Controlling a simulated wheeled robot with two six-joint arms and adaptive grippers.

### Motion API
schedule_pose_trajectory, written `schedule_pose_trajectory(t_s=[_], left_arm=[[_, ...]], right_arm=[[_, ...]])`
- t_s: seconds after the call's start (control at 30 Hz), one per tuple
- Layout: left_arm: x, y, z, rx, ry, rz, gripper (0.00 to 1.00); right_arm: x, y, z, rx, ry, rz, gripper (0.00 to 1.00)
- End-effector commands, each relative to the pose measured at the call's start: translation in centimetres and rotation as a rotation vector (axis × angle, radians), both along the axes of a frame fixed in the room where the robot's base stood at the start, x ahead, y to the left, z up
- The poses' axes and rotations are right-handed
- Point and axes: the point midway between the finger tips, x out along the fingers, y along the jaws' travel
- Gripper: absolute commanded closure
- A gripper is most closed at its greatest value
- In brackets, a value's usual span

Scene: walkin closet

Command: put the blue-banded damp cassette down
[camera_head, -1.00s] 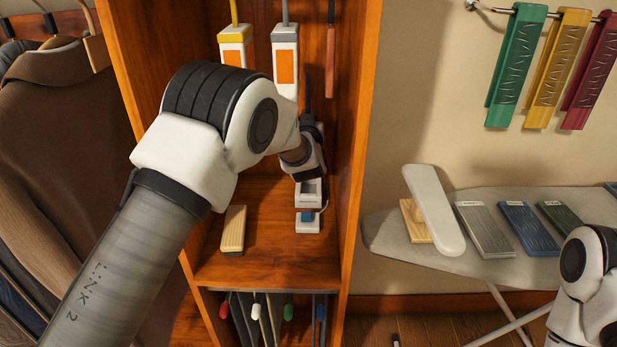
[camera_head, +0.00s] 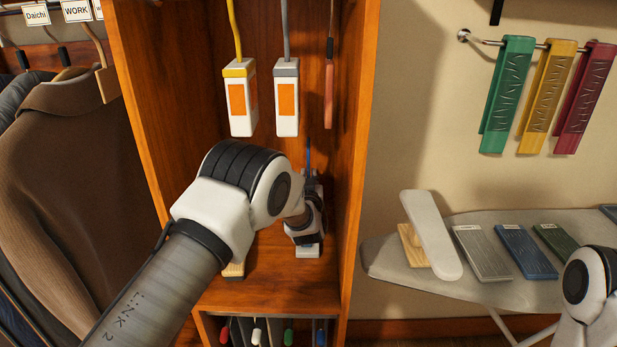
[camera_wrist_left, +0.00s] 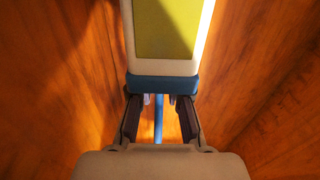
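The blue-banded damp cassette is white with a yellow-green panel (camera_wrist_left: 168,25) and a blue band (camera_wrist_left: 162,87) at one end. In the left wrist view it lies straight ahead of my left gripper (camera_wrist_left: 158,112), whose two dark fingers meet its banded end from both sides. The fingertips are partly hidden by the band. A blue cord runs between the fingers. In the head view my left gripper (camera_head: 306,232) points down inside the wooden cabinet; the cassette's white end (camera_head: 308,251) shows just below it, low over the shelf or on it. My right gripper is out of view.
Two white cassettes with orange panels, one yellow-banded (camera_head: 240,97) and one grey-banded (camera_head: 286,97), hang above my arm. A wooden block (camera_head: 234,269) sits on the shelf (camera_head: 265,290), partly hidden. The cabinet's right wall (camera_head: 357,160) is close to the gripper.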

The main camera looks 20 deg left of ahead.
Motion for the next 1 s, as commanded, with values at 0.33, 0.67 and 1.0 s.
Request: schedule_pose_trajectory(t_s=[0.33,0.67,1.0], left_arm=[[0.0,0.0,0.4,0.0,-0.001,0.0,0.67],[-6.1,-1.8,0.2,0.004,0.001,-0.001,0.67],[-11.5,-3.3,0.3,0.0,-0.001,0.0,0.67]], right_arm=[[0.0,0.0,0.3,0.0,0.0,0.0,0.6],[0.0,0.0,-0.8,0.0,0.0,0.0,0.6],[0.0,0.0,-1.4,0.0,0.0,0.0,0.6]])
